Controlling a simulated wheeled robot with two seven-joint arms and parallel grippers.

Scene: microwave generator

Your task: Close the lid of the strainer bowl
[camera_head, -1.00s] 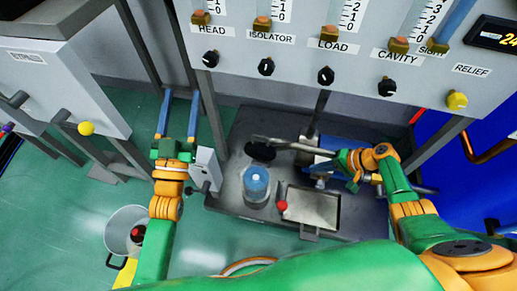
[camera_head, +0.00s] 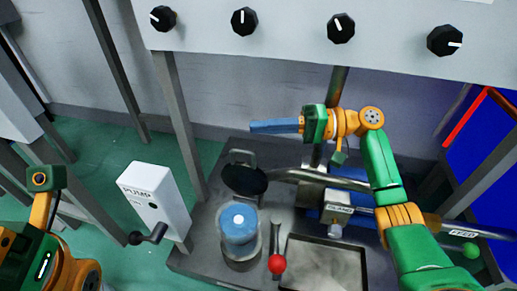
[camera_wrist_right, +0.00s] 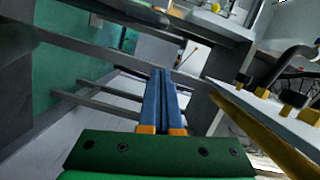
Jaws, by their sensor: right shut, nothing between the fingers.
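The strainer bowl (camera_head: 242,254) is a grey metal cylinder on the dark bench plate, with a blue round element (camera_head: 239,222) standing up inside it. Its dark round lid (camera_head: 244,180) is open, tilted up at the bowl's far side, with a handle loop above it. My right gripper (camera_head: 255,126) is above and beyond the lid, its blue fingers pointing left, apart from lid and bowl. In the right wrist view its fingers (camera_wrist_right: 161,74) lie together with nothing between them. Of my left arm only links show at the lower left; its fingers are out of view.
A white pump box (camera_head: 150,200) with a black crank stands left of the bowl. A red-knobbed lever (camera_head: 277,264) and a shallow tray (camera_head: 325,262) are at its right. A metal pipe (camera_head: 310,180) runs right from near the lid. The control panel (camera_head: 290,40) hangs above.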

